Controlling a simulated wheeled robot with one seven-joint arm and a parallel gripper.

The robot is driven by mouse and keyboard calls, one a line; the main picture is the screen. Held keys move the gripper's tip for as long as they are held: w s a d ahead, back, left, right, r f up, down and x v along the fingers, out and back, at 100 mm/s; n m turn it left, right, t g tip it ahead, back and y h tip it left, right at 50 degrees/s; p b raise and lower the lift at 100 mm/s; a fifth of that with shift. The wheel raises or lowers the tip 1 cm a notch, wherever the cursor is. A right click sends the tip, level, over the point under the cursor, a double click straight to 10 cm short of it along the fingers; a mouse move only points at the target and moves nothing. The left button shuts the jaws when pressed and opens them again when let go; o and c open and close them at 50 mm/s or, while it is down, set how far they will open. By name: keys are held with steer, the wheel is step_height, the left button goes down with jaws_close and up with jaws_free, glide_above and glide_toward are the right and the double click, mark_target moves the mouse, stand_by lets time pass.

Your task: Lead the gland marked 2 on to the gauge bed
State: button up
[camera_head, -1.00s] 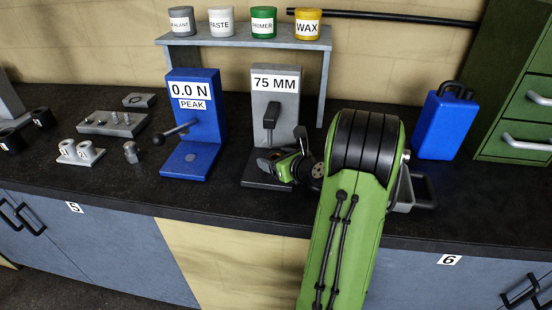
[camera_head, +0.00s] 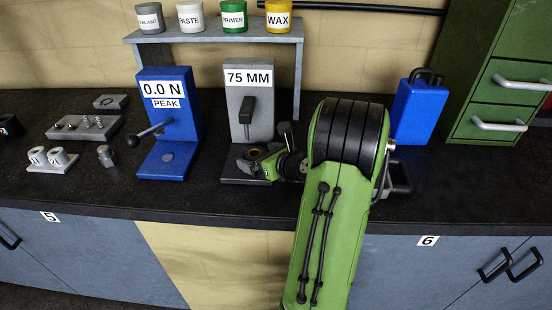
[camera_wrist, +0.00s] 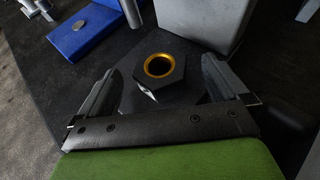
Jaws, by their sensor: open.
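A dark hexagonal gland with a gold-coloured bore (camera_wrist: 160,68) stands upright between the fingers of my gripper (camera_wrist: 162,78) in the wrist view. A white label shows low on its near side, too oblique to read. My gripper is open, with a gap beside the gland on both sides. In the head view the gland (camera_head: 255,152) is small, in front of the grey 75 MM stand (camera_head: 250,105); my gripper (camera_head: 258,160) is around it. The blue gauge reading 0.0 N PEAK (camera_head: 168,105) stands to the left, its blue bed (camera_head: 168,165) empty.
A lever (camera_head: 150,133) sticks out left from the blue gauge. Further left are a small grey hexagonal fitting (camera_head: 105,156), a plate with two numbered cylinders (camera_head: 52,166) and a pegged plate (camera_head: 85,130). A shelf with pots (camera_head: 215,36) stands behind. A blue can (camera_head: 418,112) is at right.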

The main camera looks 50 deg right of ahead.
steer(key=p+v, duration=0.1)
steer(key=v, duration=1.2)
steer(key=shift+p, duration=0.3)
steer(key=shift+a, duration=0.1)
steer(key=p+v, duration=0.3)
steer(key=v, duration=0.3)
steer(key=shift+s+r, duration=0.15)
steer(key=shift+s, duration=0.25)
